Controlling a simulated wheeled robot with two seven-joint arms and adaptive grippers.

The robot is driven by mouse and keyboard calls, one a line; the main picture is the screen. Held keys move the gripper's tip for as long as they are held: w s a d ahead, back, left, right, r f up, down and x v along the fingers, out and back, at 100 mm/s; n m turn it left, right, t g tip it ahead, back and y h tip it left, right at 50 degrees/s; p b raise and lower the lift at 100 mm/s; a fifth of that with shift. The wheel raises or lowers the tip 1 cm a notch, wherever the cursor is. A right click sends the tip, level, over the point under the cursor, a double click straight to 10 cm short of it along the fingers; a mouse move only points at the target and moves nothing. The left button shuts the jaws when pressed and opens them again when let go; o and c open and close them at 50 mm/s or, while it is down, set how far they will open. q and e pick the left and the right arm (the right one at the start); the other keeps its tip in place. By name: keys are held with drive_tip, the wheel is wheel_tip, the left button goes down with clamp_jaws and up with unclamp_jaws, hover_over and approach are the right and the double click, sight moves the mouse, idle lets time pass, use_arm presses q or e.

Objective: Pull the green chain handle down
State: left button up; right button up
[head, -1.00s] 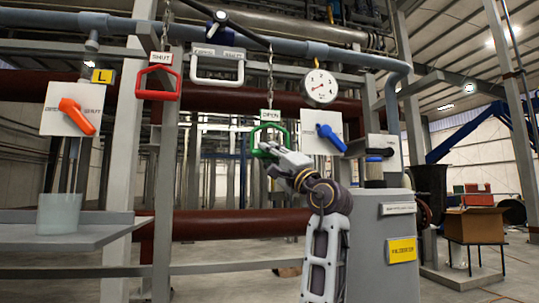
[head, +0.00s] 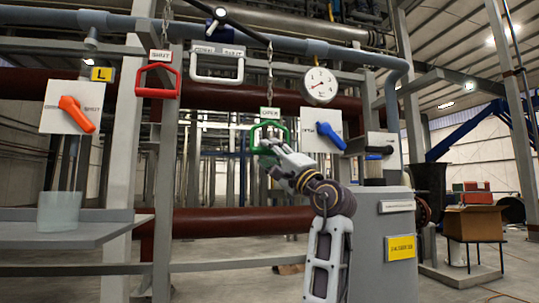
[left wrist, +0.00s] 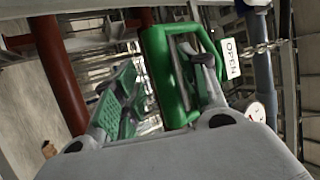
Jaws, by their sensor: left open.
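The green handle (head: 286,133) is a loop hanging on a chain under an OPEN label (head: 270,113). My left gripper (head: 266,147) is at its lower part, covering some of it in the head view. In the left wrist view, the green handle (left wrist: 158,75) sits between the two fingers of my left gripper (left wrist: 163,82). One finger, with a green pad, is outside the loop's thick bar; the other appears to reach into the loop. The jaws are open, and I cannot tell whether they touch the bar. My right gripper is not in view.
A red handle (head: 158,92) labelled SHUT and a white handle (head: 217,78) hang to the left. A blue lever panel (head: 310,150) stands close on the right, with a gauge (head: 319,86) above it. A grey cabinet (head: 373,230) is below right.

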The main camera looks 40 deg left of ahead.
use_arm(q)
drive_tip(key=v, duration=1.1)
drive_tip(key=shift+w+f, duration=0.15)
drive_tip(key=shift+f, duration=0.05)
